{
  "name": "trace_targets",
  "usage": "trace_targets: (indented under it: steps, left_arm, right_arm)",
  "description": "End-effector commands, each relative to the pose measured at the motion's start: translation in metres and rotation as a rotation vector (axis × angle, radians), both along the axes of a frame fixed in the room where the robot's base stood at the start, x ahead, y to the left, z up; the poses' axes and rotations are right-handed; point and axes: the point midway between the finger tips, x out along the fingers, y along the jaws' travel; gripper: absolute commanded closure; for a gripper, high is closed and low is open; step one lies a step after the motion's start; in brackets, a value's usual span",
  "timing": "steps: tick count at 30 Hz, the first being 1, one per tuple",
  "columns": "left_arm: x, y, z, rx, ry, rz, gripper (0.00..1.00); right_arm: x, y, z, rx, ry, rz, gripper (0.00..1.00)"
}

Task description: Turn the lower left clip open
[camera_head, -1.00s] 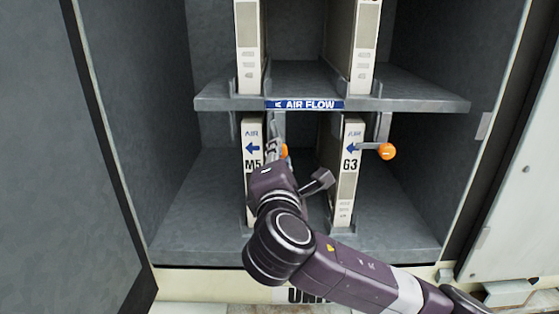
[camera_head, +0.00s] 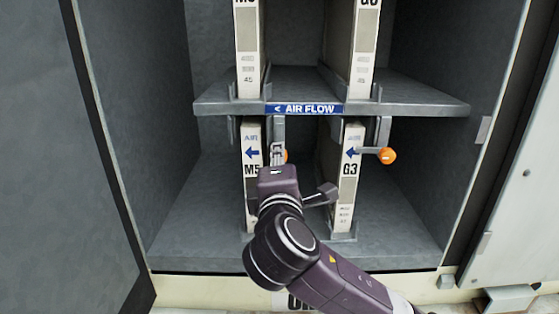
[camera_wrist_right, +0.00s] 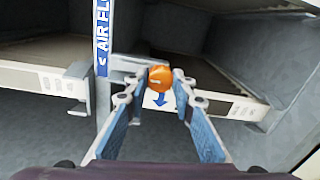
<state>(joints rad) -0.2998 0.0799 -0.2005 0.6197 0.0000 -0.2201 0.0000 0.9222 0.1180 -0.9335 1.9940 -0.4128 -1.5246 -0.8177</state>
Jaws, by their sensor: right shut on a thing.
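The lower left clip has an orange knob (camera_head: 285,156), just right of the lower left filter (camera_head: 251,140) marked M5. The gripper hides most of its lever in the head view. The knob also shows in the right wrist view (camera_wrist_right: 160,79), between the fingertips. My right gripper (camera_head: 277,153) is shut on this knob, with its fingers (camera_wrist_right: 160,82) on either side of it. My left gripper is in neither view.
The lower right filter (camera_head: 349,145), marked G3, has its own clip with an orange knob (camera_head: 387,156). A shelf (camera_head: 420,98) with an AIR FLOW label (camera_head: 305,109) runs just above my gripper. The cabinet's side walls stand left and right.

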Motion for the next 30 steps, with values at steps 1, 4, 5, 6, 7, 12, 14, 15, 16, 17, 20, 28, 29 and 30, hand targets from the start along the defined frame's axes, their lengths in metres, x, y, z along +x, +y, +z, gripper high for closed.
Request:
trace_targets:
  steps: [1,4,5,6,7,12,14,15,16,17,20,28,29,30]
  left_arm:
    - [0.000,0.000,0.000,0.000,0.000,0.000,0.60]
    - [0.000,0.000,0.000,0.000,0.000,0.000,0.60]
    - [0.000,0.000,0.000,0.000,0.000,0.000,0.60]
    - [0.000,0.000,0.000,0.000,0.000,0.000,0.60]
    - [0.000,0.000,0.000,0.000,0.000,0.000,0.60]
    - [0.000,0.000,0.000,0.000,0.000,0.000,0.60]
    - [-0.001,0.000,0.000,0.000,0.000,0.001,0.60]
    - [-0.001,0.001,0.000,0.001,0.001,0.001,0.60]
    - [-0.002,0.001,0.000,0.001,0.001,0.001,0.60]
    - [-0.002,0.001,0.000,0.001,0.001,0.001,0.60]
    - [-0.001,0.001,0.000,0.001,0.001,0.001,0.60]
    - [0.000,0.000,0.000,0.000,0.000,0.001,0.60]
    - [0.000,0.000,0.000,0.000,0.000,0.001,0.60]
    - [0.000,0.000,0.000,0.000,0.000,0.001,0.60]
  right_arm:
    - [0.000,0.000,-0.002,0.001,0.004,-0.001,1.00]
    - [0.000,0.000,-0.002,0.000,0.003,0.000,0.69]
    - [0.000,0.000,-0.001,0.000,0.003,0.000,0.66]
    - [0.000,0.000,-0.001,0.000,0.003,0.000,0.61]
    - [0.000,0.000,-0.001,0.000,0.003,0.000,0.59]
    - [0.000,0.000,-0.001,-0.001,0.002,0.000,0.59]
    - [0.000,0.000,-0.001,-0.001,0.001,0.000,0.59]
    - [-0.001,0.000,-0.001,-0.001,0.001,0.000,0.59]
    - [-0.002,0.000,0.000,-0.001,0.001,0.001,0.59]
    - [-0.004,0.001,0.000,-0.001,0.001,0.001,0.59]
    - [-0.014,0.001,0.000,0.000,0.000,0.003,0.59]
    - [-0.071,0.001,0.002,0.002,0.002,0.005,0.59]
    - [-0.077,0.002,0.003,0.001,0.001,0.005,0.59]
    - [-0.085,0.002,0.003,0.002,0.002,0.006,0.59]
